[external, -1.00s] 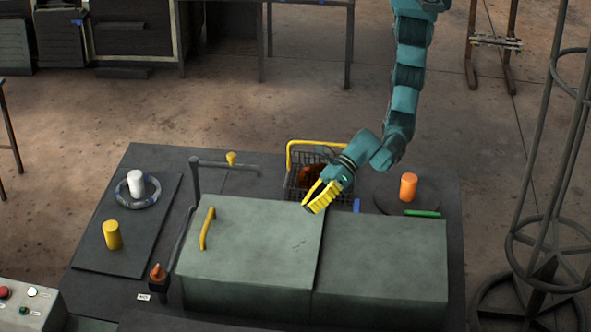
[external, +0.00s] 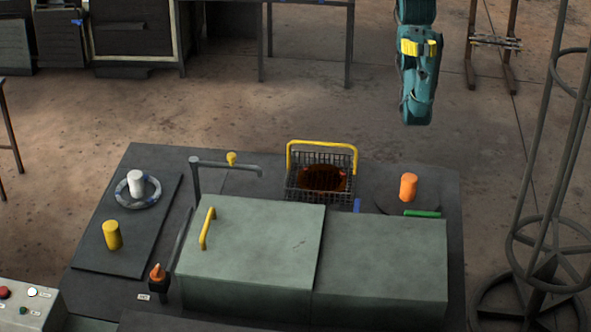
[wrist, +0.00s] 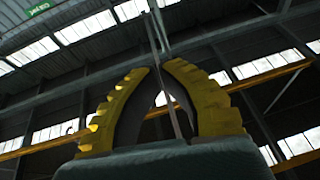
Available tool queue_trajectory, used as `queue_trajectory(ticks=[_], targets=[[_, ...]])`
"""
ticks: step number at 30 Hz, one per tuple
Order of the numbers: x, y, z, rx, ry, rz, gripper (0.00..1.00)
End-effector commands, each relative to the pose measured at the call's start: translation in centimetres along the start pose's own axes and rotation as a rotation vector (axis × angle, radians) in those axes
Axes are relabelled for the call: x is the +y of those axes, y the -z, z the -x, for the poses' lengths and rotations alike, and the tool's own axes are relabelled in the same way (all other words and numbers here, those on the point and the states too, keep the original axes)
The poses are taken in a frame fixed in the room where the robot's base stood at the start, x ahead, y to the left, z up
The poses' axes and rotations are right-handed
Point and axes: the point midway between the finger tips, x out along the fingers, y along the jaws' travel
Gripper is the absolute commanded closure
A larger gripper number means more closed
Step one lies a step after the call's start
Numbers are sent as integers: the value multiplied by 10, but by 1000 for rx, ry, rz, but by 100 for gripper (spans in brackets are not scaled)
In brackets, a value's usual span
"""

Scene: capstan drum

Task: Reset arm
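My gripper (external: 420,47) is raised high behind the table in the external view, at the upper right, well clear of everything on it. Its yellow fingers show small against my teal arm. In the wrist view, the two ridged yellow fingers (wrist: 157,68) arch toward each other with a narrow gap at the tips. Nothing is held between them. The wrist camera looks up at roof beams and windows.
The table holds a wire basket (external: 320,185) with a yellow handle, an orange cylinder (external: 408,187), a green bar (external: 422,213), a closed greenish box (external: 255,250), a white cylinder (external: 136,183) and a yellow cylinder (external: 112,235). Space around my gripper looks free.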

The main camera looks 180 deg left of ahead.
Motion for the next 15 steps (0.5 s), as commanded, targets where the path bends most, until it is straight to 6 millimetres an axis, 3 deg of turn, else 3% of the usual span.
queue_trajectory(ticks=[1, 15], targets=[[0, 40, -15, -1, -1, 0, 100], [0, 228, -87, -2, -3, -5, 100]])
